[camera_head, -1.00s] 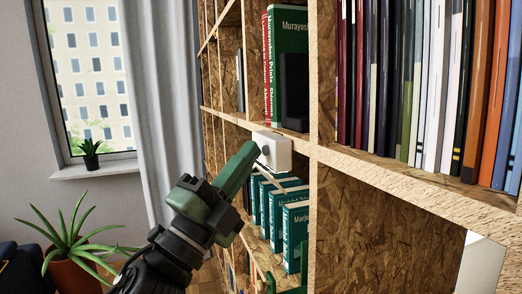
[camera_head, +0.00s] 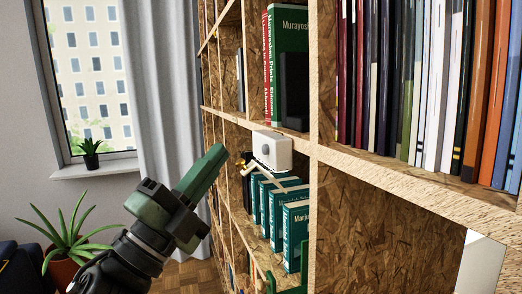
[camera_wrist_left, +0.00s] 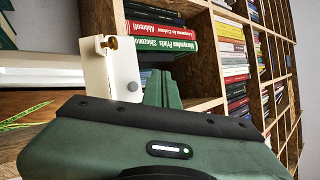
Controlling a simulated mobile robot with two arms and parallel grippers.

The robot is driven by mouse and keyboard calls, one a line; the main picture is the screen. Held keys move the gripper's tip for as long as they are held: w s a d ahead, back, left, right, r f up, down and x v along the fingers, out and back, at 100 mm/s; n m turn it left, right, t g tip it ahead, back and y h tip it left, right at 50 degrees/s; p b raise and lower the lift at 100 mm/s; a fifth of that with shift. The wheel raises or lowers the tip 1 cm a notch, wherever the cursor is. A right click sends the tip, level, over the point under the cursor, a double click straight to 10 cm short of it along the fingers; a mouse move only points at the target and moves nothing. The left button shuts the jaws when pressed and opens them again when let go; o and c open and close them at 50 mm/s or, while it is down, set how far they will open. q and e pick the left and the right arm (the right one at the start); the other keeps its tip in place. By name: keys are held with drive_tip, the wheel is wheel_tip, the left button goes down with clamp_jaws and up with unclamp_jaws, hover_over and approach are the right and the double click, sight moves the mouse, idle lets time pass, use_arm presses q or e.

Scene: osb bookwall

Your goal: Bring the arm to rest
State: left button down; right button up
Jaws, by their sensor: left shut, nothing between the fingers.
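My left gripper (camera_head: 212,158) reaches up from the lower left in the head view, its green fingers shut together and empty. The fingertips are left of the bookshelf, apart from the white box with a grey knob (camera_head: 273,149) on the shelf edge. In the left wrist view, the green fingers (camera_wrist_left: 162,88) point away from the camera, with the white box (camera_wrist_left: 122,78) and its brass-coloured hook just left of them. My right gripper does not show.
The OSB bookshelf (camera_head: 318,170) fills the right side. Teal books (camera_head: 274,215) stand in the compartment below the white box. A green item (camera_head: 290,282) shows at the bottom. A potted plant (camera_head: 66,265) stands at lower left.

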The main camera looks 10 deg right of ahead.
use_arm(q)
drive_tip(key=shift+s+a, duration=0.2)
drive_tip(key=shift+a, duration=0.6)
